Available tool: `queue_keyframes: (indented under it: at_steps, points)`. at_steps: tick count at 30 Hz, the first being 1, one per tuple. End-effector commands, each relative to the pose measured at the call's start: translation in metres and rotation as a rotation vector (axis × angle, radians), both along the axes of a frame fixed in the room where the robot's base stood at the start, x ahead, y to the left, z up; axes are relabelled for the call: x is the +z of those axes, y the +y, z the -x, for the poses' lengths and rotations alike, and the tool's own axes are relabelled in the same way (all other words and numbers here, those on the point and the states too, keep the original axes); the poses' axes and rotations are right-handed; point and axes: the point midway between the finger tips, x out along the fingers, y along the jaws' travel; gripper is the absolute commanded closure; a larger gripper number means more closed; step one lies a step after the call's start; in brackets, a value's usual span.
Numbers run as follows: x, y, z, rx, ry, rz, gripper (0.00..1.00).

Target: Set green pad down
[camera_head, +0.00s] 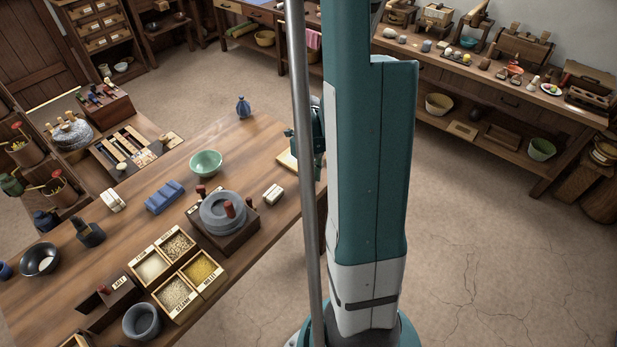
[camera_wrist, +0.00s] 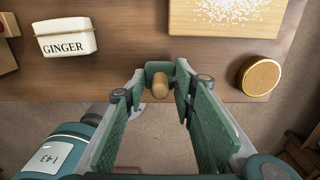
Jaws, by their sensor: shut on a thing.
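My gripper (camera_wrist: 158,94) is closed on a small green piece with a round wooden knob (camera_wrist: 160,86); I take this to be the green pad (camera_wrist: 159,68). The pad sits between the fingertips near the table edge in the wrist view. Its underside is hidden, and its height above the table cannot be told. In the head view my arm hides most of the gripper and the pad.
A board (camera_wrist: 222,18) strewn with white grains lies beyond the fingers. A white GINGER box (camera_wrist: 66,38) is left, a round golden-topped thing (camera_wrist: 260,76) right. The table (camera_head: 240,165) also bears a green bowl (camera_head: 206,163) and a hand quern (camera_head: 222,212).

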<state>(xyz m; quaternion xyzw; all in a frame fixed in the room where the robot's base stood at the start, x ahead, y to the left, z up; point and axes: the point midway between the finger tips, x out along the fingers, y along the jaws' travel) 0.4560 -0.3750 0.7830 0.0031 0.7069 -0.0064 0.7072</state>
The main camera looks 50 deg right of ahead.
Motion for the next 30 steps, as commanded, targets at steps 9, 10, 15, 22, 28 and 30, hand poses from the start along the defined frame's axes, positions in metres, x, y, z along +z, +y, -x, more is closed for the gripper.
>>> queue_keyframes:
  at_steps: [9,10,15,22,28,30]
  points:
    - [-0.001,0.000,0.000,0.000,0.000,0.000,0.58]
    - [-0.001,0.000,0.000,0.000,0.000,0.000,0.58]
    - [0.000,0.000,0.000,0.000,0.000,0.000,0.58]
    - [0.006,0.000,0.000,0.000,0.000,0.000,0.58]
    - [0.023,0.000,0.000,0.000,0.000,0.000,0.58]
    - [0.031,0.000,0.000,0.000,0.000,0.000,0.58]
